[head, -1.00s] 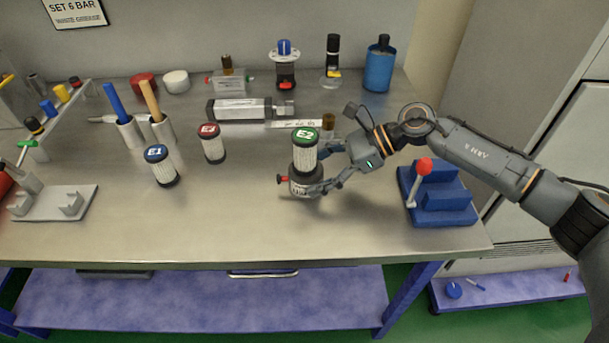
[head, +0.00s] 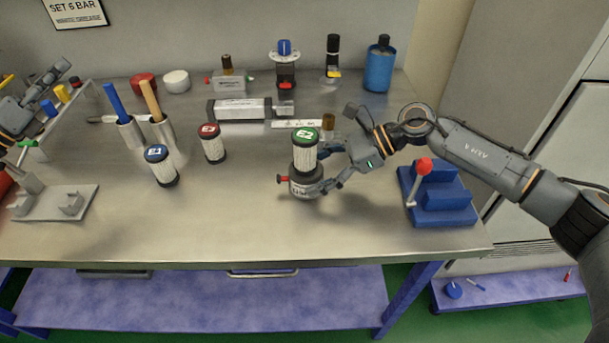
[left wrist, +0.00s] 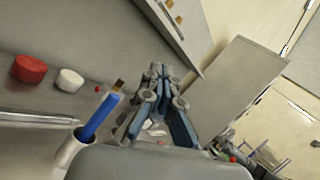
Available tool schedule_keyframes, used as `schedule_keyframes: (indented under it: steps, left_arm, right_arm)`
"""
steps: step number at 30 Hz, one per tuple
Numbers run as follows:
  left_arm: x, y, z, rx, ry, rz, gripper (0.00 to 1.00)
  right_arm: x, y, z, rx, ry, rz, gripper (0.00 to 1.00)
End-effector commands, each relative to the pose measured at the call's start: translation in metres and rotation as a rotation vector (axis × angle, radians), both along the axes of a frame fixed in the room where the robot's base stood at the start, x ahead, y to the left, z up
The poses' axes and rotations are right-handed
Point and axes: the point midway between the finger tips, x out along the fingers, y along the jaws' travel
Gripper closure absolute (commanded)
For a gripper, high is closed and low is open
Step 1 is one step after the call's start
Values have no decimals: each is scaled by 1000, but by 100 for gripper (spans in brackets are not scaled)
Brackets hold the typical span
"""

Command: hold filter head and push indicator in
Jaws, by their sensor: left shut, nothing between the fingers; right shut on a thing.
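The filter head (head: 305,184) is a dark grey round body with a pale label, standing on the bench. A red indicator (head: 283,179) sticks out of its left side. A white filter element with a green E2 top (head: 306,150) stands upright on it. My right gripper (head: 318,170) is shut on the filter head from the right side, its fingers partly hidden behind and beside it. My left gripper (head: 60,70) is at the far upper left, shut and empty, well away from the filter head. It also shows in the left wrist view (left wrist: 158,72).
Tall cups hold a blue handle (head: 115,103) and a wooden handle (head: 151,102). A blue fixture with a red-knobbed lever (head: 438,195) is at right. The front middle bench is clear.

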Motion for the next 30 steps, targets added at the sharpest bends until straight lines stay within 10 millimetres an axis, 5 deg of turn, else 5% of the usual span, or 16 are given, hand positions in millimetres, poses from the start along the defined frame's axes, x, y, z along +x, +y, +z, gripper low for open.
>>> schedule_keyframes:
  steps: [8, 18, 24, 30]
  left_arm:
    - [-9, -130, -54, 287, 17, -293, 100]
    - [-57, -266, -127, 687, 8, -685, 100]
    - [-85, -308, -159, 879, -6, -853, 100]
    - [-96, -322, -174, 955, -8, -917, 100]
  right_arm:
    - [-2, -1, -7, -10, 6, 2, 65]
    - [-1, -1, -6, -10, 6, 1, 65]
    - [-1, -2, -6, -10, 6, 1, 65]
    - [-1, -2, -6, -10, 4, 0, 65]
